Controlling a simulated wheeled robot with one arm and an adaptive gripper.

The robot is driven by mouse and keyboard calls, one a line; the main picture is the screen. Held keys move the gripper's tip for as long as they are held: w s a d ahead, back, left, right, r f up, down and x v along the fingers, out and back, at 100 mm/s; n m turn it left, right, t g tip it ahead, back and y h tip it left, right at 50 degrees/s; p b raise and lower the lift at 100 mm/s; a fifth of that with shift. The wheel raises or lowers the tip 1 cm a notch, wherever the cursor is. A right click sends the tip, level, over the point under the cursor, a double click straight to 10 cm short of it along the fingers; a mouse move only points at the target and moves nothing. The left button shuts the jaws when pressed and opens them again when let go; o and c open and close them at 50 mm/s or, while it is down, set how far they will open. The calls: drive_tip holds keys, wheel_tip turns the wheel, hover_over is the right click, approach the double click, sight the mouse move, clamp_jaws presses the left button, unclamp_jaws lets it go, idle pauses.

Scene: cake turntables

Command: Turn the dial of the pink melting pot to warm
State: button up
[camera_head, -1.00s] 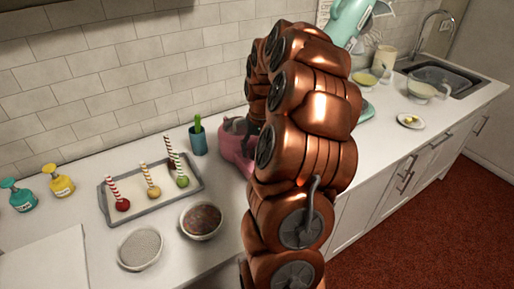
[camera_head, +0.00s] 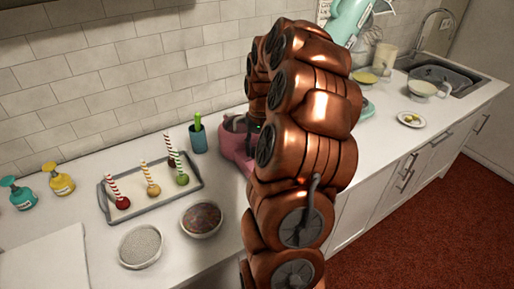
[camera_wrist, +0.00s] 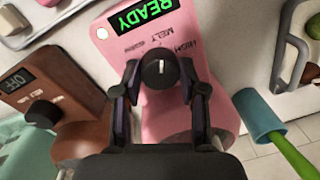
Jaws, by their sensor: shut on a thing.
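The pink melting pot (camera_wrist: 178,37) fills the middle of the wrist view, with a lit green display reading READY. Its black dial (camera_wrist: 161,71) sits between the two fingers of my gripper (camera_wrist: 160,80), which is shut on it. The dial's white mark points up in the picture, roughly towards the word MELT. HIGH is printed to the right of MELT; a smaller label to the left is hard to read. In the head view the pink pot (camera_head: 233,147) stands partly behind my arm, which hides the dial.
A brown pot (camera_wrist: 62,84) with a dial and a display reading OFF stands close beside the pink one. A blue cup (camera_head: 198,143) with a green utensil is on its other side. A tray (camera_head: 107,203) of cake pops and two bowls lie left on the counter.

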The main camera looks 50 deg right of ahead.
drive_tip(key=shift+f, duration=0.1)
drive_tip(key=shift+n+b, duration=0.6)
drive_tip(key=shift+b, duration=0.3)
drive_tip(key=shift+f+n+b, duration=0.1)
drive_tip(key=shift+n+b, duration=1.1)
drive_tip(key=n+b, duration=0.2)
drive_tip(key=n, duration=0.1)
drive_tip(key=shift+w+r+n+b, duration=0.1)
drive_tip(key=shift+n+b, duration=0.05)
drive_tip(key=shift+n, duration=0.55)
drive_tip(key=shift+r+n+b, duration=0.1)
drive_tip(key=shift+n+b, duration=0.05)
drive_tip(key=shift+n, duration=0.55)
drive_tip(key=shift+d+g, duration=0.1)
drive_tip(key=shift+g, duration=0.2)
drive_tip(key=o, duration=1.1)
drive_tip(key=shift+o, duration=0.2)
